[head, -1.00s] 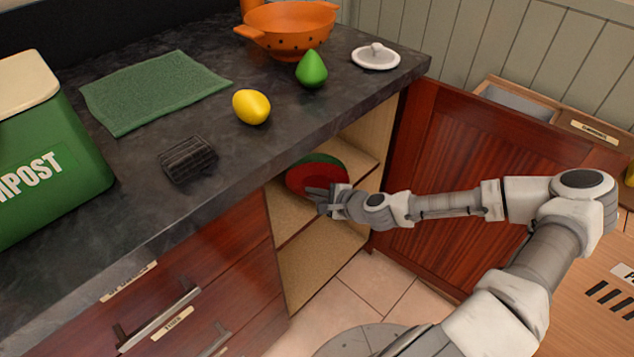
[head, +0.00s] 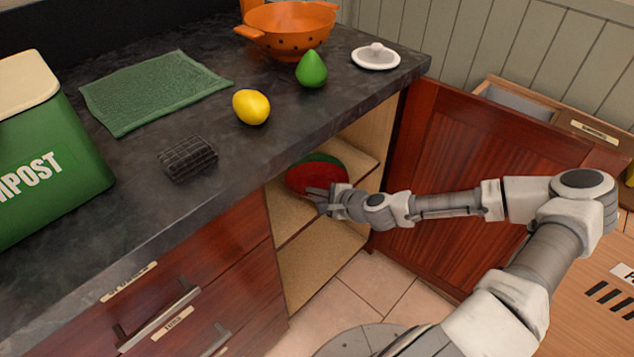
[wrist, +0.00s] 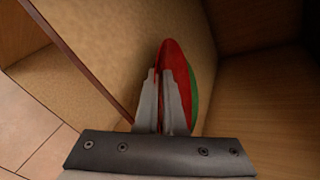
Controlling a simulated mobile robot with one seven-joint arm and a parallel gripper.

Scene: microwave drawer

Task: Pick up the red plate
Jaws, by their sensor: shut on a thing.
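The red plate (head: 312,178) is in the open cabinet under the counter, tilted up on its edge in the head view. A green surface shows along its upper edge; I cannot tell if that is a second plate. My gripper (head: 322,196) reaches into the cabinet and is shut on the red plate's near edge. In the wrist view the red plate (wrist: 175,75) stands between the two fingers (wrist: 162,108), with the green edge (wrist: 194,97) just to its right, outside the fingers. The far side of the plate is hidden.
The cabinet's red-brown door (head: 450,175) stands open to the right of the cabinet. A shelf (head: 287,213) and side walls enclose the gripper. The counter (head: 215,110) above holds a lemon, a green pear-like fruit, an orange colander, a white lid and a green cloth.

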